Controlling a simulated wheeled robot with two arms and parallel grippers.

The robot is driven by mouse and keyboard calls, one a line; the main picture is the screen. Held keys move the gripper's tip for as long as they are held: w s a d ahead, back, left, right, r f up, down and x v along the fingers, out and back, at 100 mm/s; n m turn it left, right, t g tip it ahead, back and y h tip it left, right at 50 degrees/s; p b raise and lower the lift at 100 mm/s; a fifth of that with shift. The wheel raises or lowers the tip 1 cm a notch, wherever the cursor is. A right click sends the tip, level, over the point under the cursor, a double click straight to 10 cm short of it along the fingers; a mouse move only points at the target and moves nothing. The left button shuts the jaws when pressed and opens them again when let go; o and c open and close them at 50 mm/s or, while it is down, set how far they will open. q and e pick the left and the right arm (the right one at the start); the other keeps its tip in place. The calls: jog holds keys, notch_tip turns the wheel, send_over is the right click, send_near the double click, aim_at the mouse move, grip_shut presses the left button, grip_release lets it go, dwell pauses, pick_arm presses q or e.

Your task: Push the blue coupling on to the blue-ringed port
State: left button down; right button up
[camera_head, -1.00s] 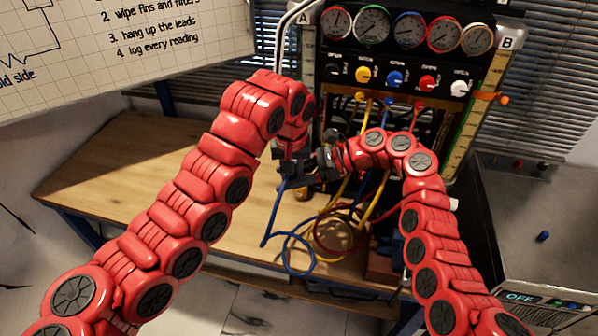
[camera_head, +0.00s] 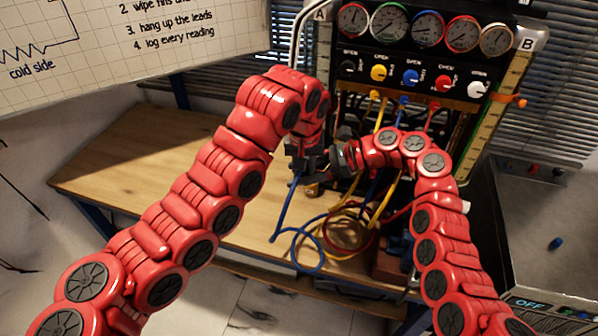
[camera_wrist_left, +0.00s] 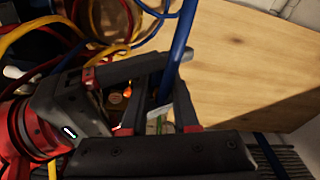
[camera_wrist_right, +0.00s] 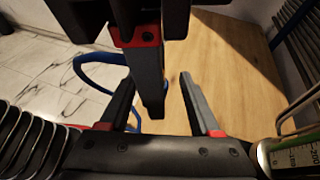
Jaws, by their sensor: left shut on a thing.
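My left gripper (camera_head: 308,166) is in front of the gauge rig and shut on the blue hose (camera_wrist_left: 181,45); the hose passes between its fingers (camera_wrist_left: 160,104) in the left wrist view. I cannot make out the blue coupling itself. My right gripper (camera_wrist_right: 162,98) has its fingers apart, and a dark part of my left gripper shows close in front of them. In the head view the right gripper (camera_head: 343,158) is right beside the left one. The blue-ringed port cannot be made out; my arms cover the rig's lower part.
The rig carries several gauges (camera_head: 428,27) above coloured knobs (camera_head: 411,76). Blue, yellow and red hoses (camera_head: 347,232) lie tangled at the bench's front edge. The wooden bench top (camera_head: 150,165) is clear at left. A grey cabinet (camera_head: 550,215) stands at right.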

jog(key=v, duration=1.2)
